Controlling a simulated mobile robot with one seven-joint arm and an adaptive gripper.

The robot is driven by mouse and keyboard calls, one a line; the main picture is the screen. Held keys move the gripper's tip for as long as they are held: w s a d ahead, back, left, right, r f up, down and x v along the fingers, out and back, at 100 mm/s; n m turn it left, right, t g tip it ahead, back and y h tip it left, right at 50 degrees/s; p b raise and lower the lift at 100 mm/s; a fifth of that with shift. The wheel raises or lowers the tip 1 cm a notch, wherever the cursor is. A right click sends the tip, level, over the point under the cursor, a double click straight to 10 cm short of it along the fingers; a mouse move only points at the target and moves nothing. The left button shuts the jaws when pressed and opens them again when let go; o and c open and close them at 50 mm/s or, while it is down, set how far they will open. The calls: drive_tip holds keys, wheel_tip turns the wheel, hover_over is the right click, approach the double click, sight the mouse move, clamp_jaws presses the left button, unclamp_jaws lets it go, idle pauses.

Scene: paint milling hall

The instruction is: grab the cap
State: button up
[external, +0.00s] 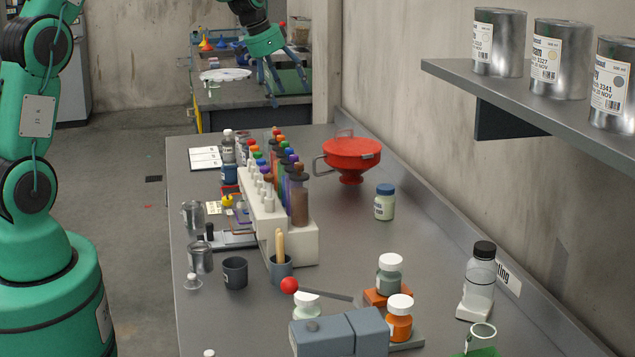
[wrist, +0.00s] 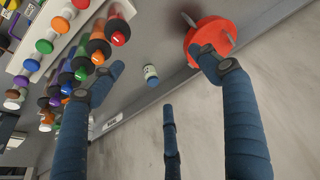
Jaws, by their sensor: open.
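No loose cap can be told for sure; several caps sit on containers. A blue cap (external: 385,189) tops a pale jar (external: 384,208) right of centre on the bench. A black cap (external: 484,250) tops a clear bottle (external: 480,282). White caps (external: 390,261) top small bottles at the front. Coloured caps (wrist: 43,46) top the tubes in the rack, also seen in the wrist view. My gripper (external: 288,88) is open and empty, high beyond the bench's far end. In the wrist view its blue fingers (wrist: 162,85) are spread, with a small jar (wrist: 151,75) visible between them.
A red funnel (external: 350,154) stands at the bench's far right, beside the white tube rack (external: 300,240). Metal cans (external: 560,60) stand on a wall shelf (external: 540,100). A red-ended rod (external: 290,285) lies near the front. The bench's middle right is fairly clear.

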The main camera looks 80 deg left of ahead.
drive_tip(key=s+a+f, duration=0.1)
drive_tip(key=a+f, duration=0.8)
drive_tip(key=a, duration=0.4)
hover_over(268, 164)
drive_tip(key=s, duration=0.4)
wheel_tip(268, 164, down, 9)
drive_tip(key=shift+w+d+f+n, duration=0.1)
drive_tip(key=shift+w+d+n, duration=0.15)
drive_tip(key=shift+d+n, duration=0.05)
drive_tip(key=shift+x, duration=4.3)
drive_tip(key=shift+a, duration=0.1)
drive_tip(key=shift+w, duration=0.1)
drive_tip(key=shift+b+x, duration=0.35)
drive_tip(key=shift+x, duration=2.2)
drive_tip(key=shift+w, duration=0.2)
